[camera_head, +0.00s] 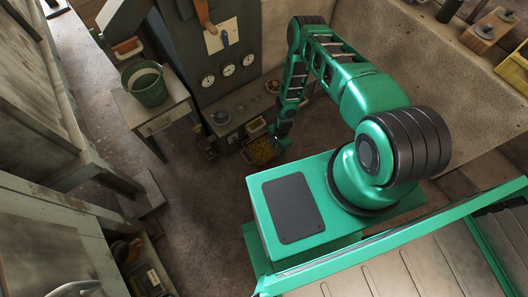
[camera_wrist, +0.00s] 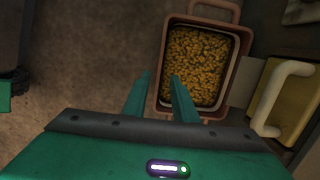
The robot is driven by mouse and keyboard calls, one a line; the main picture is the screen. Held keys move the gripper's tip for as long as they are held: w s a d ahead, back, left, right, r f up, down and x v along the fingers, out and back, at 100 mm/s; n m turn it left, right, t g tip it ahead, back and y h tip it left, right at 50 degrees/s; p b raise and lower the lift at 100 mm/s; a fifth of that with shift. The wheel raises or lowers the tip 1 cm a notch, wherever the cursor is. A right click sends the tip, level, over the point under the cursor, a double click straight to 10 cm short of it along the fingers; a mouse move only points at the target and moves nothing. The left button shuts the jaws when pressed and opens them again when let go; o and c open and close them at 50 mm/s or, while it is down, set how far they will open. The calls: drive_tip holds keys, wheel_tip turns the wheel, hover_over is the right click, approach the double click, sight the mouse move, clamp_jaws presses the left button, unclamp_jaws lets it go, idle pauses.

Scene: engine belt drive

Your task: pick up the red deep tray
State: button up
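The red deep tray (camera_wrist: 238,78) shows in the wrist view, at upper centre right. It has a reddish rim, a looped handle at its far end and a fill of yellow-brown pieces. My gripper (camera_wrist: 160,76) is open. Its two green fingers appear on either side of the tray's left wall, with the right fingertip overlapping the tray's inside in the picture. I cannot tell how far above the rim the fingertips are. In the head view, a tray with yellow contents (camera_head: 261,151) sits low beside my gripper (camera_head: 280,140).
A yellowish box with a pale handle (camera_wrist: 282,97) stands right of the tray. In the head view, a table (camera_head: 150,118) holds a green bucket (camera_head: 147,84). A smaller bin (camera_head: 256,126) lies just behind the filled tray. Bare floor lies to the left.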

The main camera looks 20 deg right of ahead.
drive_tip(key=shift+s+a+f, duration=0.1)
drive_tip(key=shift+a+f, duration=0.1)
drive_tip(key=shift+f, duration=1.25)
drive_tip(key=shift+w+a+f, duration=0.1)
drive_tip(key=shift+a+f, duration=0.05)
drive_tip(key=shift+f, duration=1.3)
drive_tip(key=shift+s+a+f, duration=0.1)
drive_tip(key=shift+a+f, duration=0.1)
drive_tip(key=shift+f, duration=1.25)
clamp_jaws()
